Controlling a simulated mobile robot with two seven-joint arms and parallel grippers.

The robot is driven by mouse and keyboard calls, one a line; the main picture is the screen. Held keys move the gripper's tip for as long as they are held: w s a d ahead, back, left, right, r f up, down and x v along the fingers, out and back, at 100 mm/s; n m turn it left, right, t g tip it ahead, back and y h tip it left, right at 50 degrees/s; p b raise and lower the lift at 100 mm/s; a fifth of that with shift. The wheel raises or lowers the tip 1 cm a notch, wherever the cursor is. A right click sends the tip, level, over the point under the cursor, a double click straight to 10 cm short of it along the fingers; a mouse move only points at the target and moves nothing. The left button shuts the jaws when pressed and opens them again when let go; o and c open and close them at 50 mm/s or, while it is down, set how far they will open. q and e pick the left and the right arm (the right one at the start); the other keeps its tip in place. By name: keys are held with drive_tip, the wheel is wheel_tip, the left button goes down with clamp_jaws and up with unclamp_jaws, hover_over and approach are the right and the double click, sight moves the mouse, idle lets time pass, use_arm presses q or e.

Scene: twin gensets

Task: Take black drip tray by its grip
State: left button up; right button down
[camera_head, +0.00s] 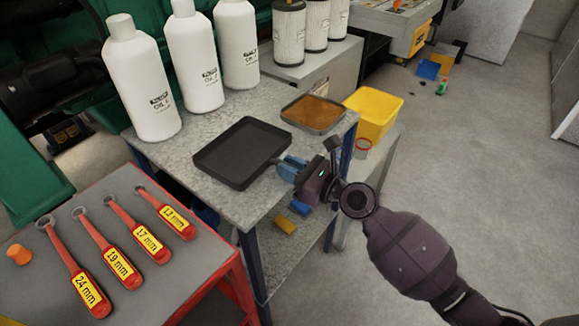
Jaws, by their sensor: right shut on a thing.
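The black drip tray (238,153) lies on the grey metal table (247,205), near its front edge. It is shallow, square and looks empty. Its short grip points right, towards my right gripper. My right gripper (285,165) has come in from the right and is shut on the tray's grip, with its blue fingertips at the tray's right side. The fingers hide most of the grip. The tray looks level, and I cannot tell any gap between it and the table. My left gripper does not show.
A second tray with brown contents (313,113) lies at the table's right end. White oil bottles (198,60) stand along the back. A yellow bin (374,115) is to the right. A red bench with labelled wrenches (117,262) is at the front left. Open floor lies right.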

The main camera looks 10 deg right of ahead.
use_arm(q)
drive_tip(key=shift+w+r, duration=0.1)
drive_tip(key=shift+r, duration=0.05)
use_arm(e)
drive_tip(key=shift+r, duration=0.15)
drive_tip(key=shift+r+p, duration=0.5)
drive_tip(key=shift+p, duration=0.05)
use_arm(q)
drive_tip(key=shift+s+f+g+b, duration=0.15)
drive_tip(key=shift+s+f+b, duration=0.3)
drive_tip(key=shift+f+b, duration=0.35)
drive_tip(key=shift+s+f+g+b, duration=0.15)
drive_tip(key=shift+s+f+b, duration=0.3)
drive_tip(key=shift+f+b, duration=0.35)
use_arm(e)
drive_tip(key=v, duration=2)
